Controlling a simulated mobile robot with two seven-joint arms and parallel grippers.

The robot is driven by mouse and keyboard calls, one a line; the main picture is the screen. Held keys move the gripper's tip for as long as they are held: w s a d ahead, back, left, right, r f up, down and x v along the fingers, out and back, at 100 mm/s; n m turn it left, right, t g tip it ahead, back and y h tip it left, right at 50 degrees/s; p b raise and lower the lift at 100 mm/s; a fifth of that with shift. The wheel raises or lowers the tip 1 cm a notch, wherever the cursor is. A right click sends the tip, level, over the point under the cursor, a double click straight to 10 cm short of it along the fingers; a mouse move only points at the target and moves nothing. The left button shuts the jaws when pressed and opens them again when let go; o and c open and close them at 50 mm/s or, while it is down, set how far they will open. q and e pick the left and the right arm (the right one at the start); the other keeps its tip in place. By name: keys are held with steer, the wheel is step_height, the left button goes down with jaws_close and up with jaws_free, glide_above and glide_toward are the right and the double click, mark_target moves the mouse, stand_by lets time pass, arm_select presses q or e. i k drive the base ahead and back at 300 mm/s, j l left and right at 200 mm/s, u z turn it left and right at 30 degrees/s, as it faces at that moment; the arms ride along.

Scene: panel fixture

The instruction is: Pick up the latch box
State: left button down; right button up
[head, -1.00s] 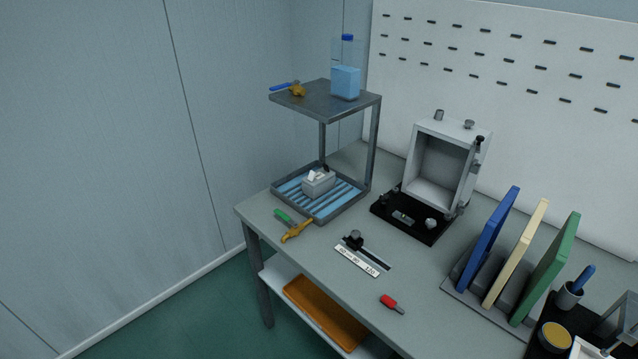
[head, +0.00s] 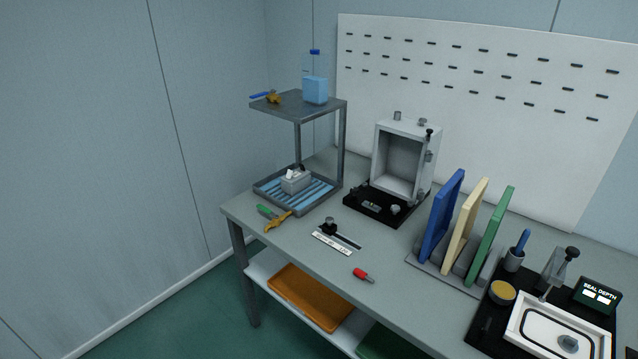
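A small grey box (head: 296,183) with white and black parts on top sits on the blue-striped tray (head: 262,191) under the raised shelf at the table's left end. A larger light-grey open-fronted box (head: 409,128) stands on the table farther right, with knobs on top and dark fittings on its right edge. A black plate (head: 365,209) with small metal parts lies at its front. I cannot tell for certain which of the two is the latch box. Neither gripper shows in the head view.
The shelf (head: 290,108) above the tray holds a blue bottle (head: 315,88) and an orange-and-blue tool (head: 272,98). Pliers (head: 277,222), a slide scale (head: 331,242) and a red-handled tool (head: 362,274) lie near the front edge. Upright panels (head: 441,217) stand right.

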mark_target(300, 179)
steer(key=i+j+z, duration=0.15)
steer(key=z, duration=0.25)
steer(key=i+j+z, duration=0.1)
steer(key=j+z, duration=0.3)
steer(key=i+j+z, duration=0.1)
steer(key=j+z, duration=0.2)
steer(key=j, duration=0.55)
steer(key=j+z, duration=0.25)
steer(key=j, duration=2.35)
steer(key=i+j, duration=0.15)
steer(key=j, duration=0.25)
steer(key=i+j, duration=0.2)
steer(key=j, duration=0.2)
steer(key=i, duration=0.25)
